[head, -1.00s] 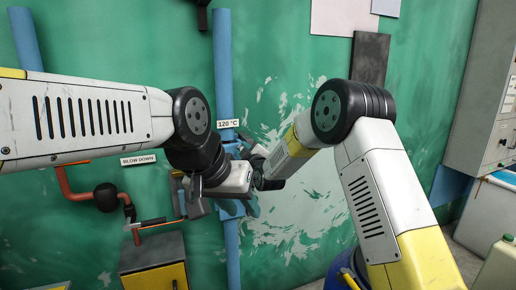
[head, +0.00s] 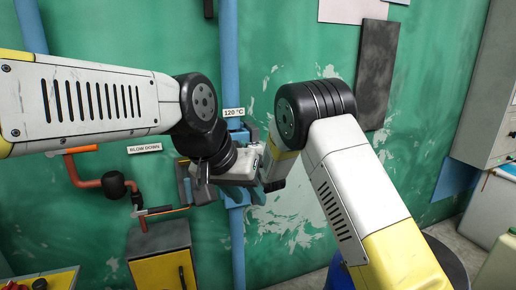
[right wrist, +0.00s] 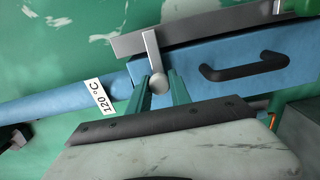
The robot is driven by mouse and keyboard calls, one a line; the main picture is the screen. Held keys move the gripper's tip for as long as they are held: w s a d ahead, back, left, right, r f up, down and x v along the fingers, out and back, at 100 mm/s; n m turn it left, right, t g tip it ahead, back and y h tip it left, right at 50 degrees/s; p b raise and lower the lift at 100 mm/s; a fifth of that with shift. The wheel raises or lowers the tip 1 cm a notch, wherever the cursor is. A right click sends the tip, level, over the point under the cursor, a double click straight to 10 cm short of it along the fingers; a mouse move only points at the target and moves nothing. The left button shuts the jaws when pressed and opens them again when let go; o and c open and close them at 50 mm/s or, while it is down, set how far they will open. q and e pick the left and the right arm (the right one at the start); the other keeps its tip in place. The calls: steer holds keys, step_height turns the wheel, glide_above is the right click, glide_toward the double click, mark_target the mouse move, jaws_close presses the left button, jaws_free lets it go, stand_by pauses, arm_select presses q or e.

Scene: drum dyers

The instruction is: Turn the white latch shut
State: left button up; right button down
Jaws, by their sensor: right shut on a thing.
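The white latch (right wrist: 153,58), a pale lever with a round knob, shows in the right wrist view across the edge of a blue box (right wrist: 225,70). My right gripper (right wrist: 158,86) has its two green fingers on either side of the knob and is shut on it. In the head view, my right gripper (head: 266,183) is at the blue fitting and partly hidden; the latch cannot be made out there. My left gripper (head: 203,188) is lower and to the left, close to the same fitting. Its fingers are too hidden to tell whether it is open.
A black handle (right wrist: 245,66) stands out from the blue box. A grey bar (right wrist: 200,32) runs along the box's upper edge. A blue pipe (head: 229,60) runs up the green wall, with a 120 °C label (head: 234,112). A yellow-fronted cabinet (head: 162,262) stands below left.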

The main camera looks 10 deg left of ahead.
steer(key=shift+f, duration=0.2)
stand_by(0.3)
steer(key=c, duration=1.2)
jaws_free()
steer(key=shift+r, duration=0.1)
steer(key=v, duration=0.7)
steer(key=shift+s+d, duration=0.25)
steer(key=shift+s, duration=0.05)
